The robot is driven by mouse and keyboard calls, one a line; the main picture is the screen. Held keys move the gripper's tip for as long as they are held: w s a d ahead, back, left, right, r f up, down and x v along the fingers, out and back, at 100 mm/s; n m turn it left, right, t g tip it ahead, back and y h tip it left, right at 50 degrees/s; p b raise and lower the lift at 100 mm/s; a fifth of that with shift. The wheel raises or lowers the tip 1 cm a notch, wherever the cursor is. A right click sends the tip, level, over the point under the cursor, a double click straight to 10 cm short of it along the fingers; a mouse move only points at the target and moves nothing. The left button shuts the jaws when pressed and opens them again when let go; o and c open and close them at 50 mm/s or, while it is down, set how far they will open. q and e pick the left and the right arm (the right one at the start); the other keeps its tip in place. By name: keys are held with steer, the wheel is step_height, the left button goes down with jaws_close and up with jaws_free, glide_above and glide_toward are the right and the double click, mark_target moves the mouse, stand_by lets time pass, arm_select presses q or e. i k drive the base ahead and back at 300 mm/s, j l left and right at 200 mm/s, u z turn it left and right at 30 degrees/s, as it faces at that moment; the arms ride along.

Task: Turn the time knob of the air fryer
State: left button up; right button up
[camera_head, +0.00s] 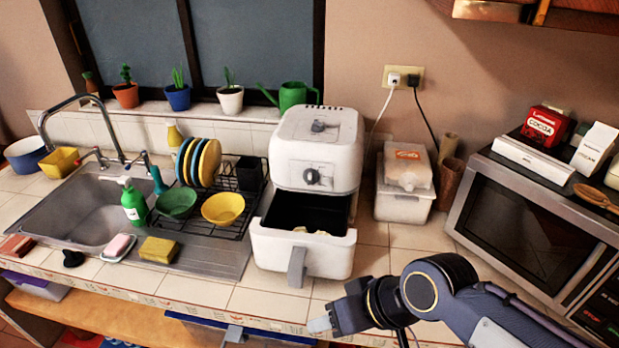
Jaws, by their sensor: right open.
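The white air fryer (345,150) stands on the tiled counter beside the dish rack. Its drawer (330,255) is pulled out toward me, with some pale food partly visible inside. One dark round knob (312,177) sits on the front panel, and another grey knob (319,127) sits on the sloped top. I cannot read the markings to tell which is the time knob. My right gripper (322,325) is open at the counter's front edge, below and in front of the drawer handle, apart from the fryer and both knobs. My left gripper does not show.
The drawer handle (297,267) juts toward me. A dish rack (240,190) with plates and bowls is left of the fryer. A lidded container (404,195) and a microwave (520,230) are to the right. Bare counter (415,240) lies between fryer and microwave.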

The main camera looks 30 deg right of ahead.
mark_target(311, 177)
steer(key=i+l+z, duration=0.1)
steer(key=z, duration=0.35)
steer(key=i+l+z, duration=0.1)
steer(key=z, duration=0.35)
steer(key=i+l+z, duration=0.1)
steer(key=z, duration=0.35)
